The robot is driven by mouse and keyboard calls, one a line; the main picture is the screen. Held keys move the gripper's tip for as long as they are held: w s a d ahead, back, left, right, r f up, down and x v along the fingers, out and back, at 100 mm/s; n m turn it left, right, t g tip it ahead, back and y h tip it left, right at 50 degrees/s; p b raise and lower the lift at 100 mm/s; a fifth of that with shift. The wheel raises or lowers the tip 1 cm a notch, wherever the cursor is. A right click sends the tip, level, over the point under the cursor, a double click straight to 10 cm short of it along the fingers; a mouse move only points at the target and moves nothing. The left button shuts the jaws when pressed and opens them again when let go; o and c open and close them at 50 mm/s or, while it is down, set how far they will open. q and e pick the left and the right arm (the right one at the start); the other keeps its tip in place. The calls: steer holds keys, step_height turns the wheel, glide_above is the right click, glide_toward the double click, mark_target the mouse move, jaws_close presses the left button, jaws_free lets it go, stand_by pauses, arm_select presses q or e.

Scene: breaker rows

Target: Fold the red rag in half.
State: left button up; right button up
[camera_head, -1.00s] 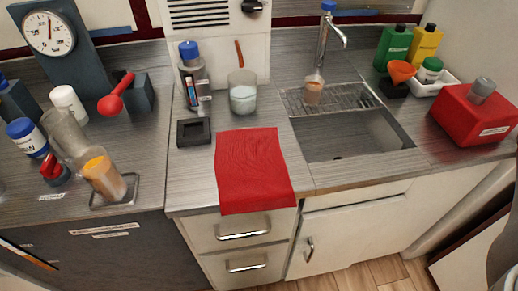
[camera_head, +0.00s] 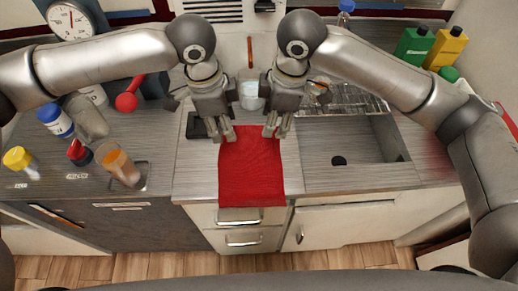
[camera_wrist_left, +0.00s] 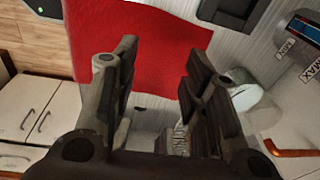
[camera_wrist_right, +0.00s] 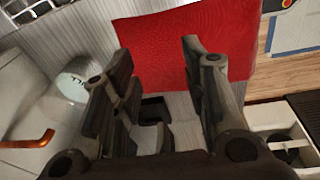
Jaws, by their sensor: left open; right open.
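My left gripper (camera_head: 222,137) is open at the rag's far left corner. My right gripper (camera_head: 276,133) is open at its far right corner. In the left wrist view the rag (camera_wrist_left: 150,22) lies beyond the open fingers (camera_wrist_left: 160,55). In the right wrist view the rag (camera_wrist_right: 225,35) also lies beyond the open fingers (camera_wrist_right: 157,52). Neither gripper holds cloth. Whether the fingertips touch the rag cannot be told.
A black square holder (camera_head: 196,127) sits beside my left gripper. A glass beaker (camera_head: 250,97) stands behind the rag, between my grippers. The sink (camera_head: 350,140) is on the right. Bottles and a tilted jar (camera_head: 121,168) crowd the left counter.

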mark_target(225, 164)
arm_select(q)
steer(key=shift+m+g+y, duration=0.3)
steer(key=shift+g+y, duration=0.1)
steer(key=shift+y, duration=0.1)
steer(key=s+f, duration=0.1)
steer(key=f, duration=0.1)
steer(key=s+f, duration=0.1)
steer(key=f, duration=0.2)
steer(key=s+f, duration=0.1)
steer(key=f, duration=0.2)
steer(key=shift+a+f, duration=0.1)
steer(key=shift+a, duration=0.25)
arm_select(e)
steer(key=shift+n+g+h, duration=0.3)
steer(key=shift+g+h, duration=0.3)
steer(key=shift+h, duration=0.1)
steer(key=s+f, duration=0.1)
steer(key=f, duration=0.1)
steer(key=s+f, duration=0.1)
steer(key=f, duration=0.2)
steer(key=s+d+f, duration=0.1)
steer(key=f, duration=0.2)
steer(key=shift+s+f, duration=0.15)
arm_select(q)
steer(key=shift+f, duration=0.65)
arm_select(e)
steer(key=shift+f, duration=0.7)
